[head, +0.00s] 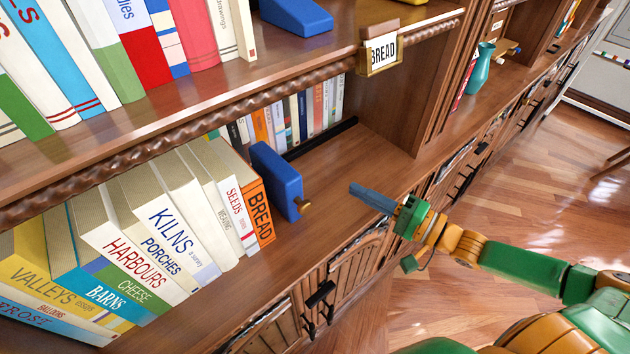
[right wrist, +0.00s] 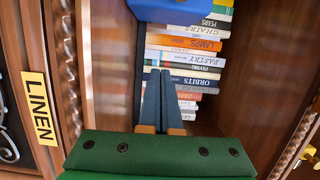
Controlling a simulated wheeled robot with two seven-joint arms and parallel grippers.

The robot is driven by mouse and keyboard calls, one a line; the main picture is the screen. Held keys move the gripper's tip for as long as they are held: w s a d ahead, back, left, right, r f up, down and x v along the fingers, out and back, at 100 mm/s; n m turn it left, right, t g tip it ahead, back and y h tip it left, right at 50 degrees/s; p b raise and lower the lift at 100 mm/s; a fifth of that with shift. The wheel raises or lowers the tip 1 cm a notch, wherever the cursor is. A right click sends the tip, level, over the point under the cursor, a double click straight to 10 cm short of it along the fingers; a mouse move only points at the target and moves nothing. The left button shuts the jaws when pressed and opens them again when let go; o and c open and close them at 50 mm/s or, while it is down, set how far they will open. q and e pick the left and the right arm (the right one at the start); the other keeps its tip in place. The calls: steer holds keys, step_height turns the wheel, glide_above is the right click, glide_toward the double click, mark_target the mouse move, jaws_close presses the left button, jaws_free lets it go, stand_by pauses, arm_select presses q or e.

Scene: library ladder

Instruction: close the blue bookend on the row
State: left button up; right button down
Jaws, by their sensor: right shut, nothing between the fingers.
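The blue bookend (head: 276,182) stands upright on the lower shelf with a small brass knob (head: 304,205) on its right side. It is beside the orange BREAD book (head: 259,214) at the right end of the row; whether they touch is hard to tell. Part of a blue block, seemingly the bookend, shows at the top of the right wrist view (right wrist: 184,12). My right gripper (head: 354,189) is shut and empty over the shelf, to the right of the bookend and apart from it. Its closed fingers also show in the right wrist view (right wrist: 159,76). My left gripper is not in view.
A back row of books (head: 292,119) stands behind a dark rail (head: 322,138). The shelf right of the bookend is bare (head: 362,153) up to the upright panel (head: 402,95). The upper shelf edge (head: 200,112) overhangs. Another blue bookend (head: 296,14) lies above.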

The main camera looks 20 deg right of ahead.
steer(key=shift+w+a+r, duration=0.1)
steer(key=shift+w+a, duration=0.05)
steer(key=w+a, duration=0.1)
steer(key=w+a+b, duration=0.1)
steer(key=w+a, duration=0.1)
steer(key=shift+a+r, duration=0.25)
steer(key=shift+r, duration=0.15)
steer(key=x, duration=0.5)
steer(key=shift+w+f, duration=0.1)
steer(key=shift+w, duration=0.1)
steer(key=a+p, duration=0.1)
steer(key=s+a+p, duration=0.1)
steer(key=shift+s+a, duration=0.1)
steer(key=shift+a, duration=0.2)
steer(key=shift+s+a, duration=0.3)
steer(key=shift+a, duration=0.2)
steer(key=shift+f, duration=0.1)
